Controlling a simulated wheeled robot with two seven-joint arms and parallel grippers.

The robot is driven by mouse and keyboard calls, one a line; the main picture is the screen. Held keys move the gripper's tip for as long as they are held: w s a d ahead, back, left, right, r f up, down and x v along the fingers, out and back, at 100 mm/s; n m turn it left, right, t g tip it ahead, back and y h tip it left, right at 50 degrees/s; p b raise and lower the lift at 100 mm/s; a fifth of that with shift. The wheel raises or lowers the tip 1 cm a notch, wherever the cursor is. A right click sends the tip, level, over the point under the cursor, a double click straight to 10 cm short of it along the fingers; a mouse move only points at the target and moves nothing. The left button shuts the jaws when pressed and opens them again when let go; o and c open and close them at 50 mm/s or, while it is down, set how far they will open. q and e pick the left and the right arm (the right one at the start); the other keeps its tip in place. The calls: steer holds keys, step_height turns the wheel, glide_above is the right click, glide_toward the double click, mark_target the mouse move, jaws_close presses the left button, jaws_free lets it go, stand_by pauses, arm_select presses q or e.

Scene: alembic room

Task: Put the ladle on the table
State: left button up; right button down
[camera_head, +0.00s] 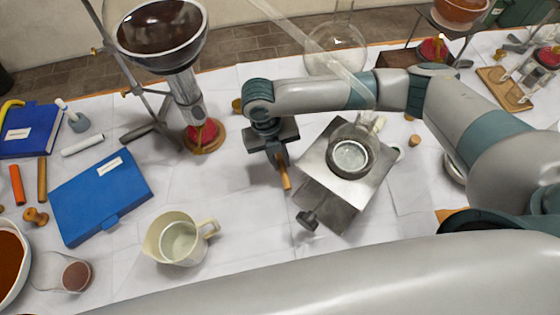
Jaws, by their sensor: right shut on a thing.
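My right gripper (275,150) points down over the white-covered table (250,240), left of the metal stand. It is shut on a slim thing with an orange-brown wooden end (285,180) showing below the fingers. This appears to be the ladle; its bowl is not visible, and I cannot tell whether its end touches the table. My left gripper is out of view.
A metal stand (325,190) with a glass vessel (350,157) is close right of the gripper. A cream jug (178,240), a blue case (98,195) and a large funnel apparatus (185,80) are to the left. Clear table lies between jug and gripper.

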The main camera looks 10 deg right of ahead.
steer(key=shift+f, duration=1.05)
steer(key=shift+f, duration=0.1)
steer(key=c, duration=1.7)
jaws_free()
steer(key=shift+w+a+r+b, duration=0.2)
steer(key=shift+a+r+b, duration=0.25)
steer(key=shift+r, duration=1.55)
steer(key=shift+w+a+r+b, duration=0.2)
steer(key=shift+r+b, duration=0.35)
steer(key=shift+r, duration=1.5)
steer(key=shift+w+a+r+b, duration=0.2)
steer(key=shift+a+r+b, duration=0.25)
steer(key=shift+r, duration=1.55)
steer(key=shift+d, duration=0.1)
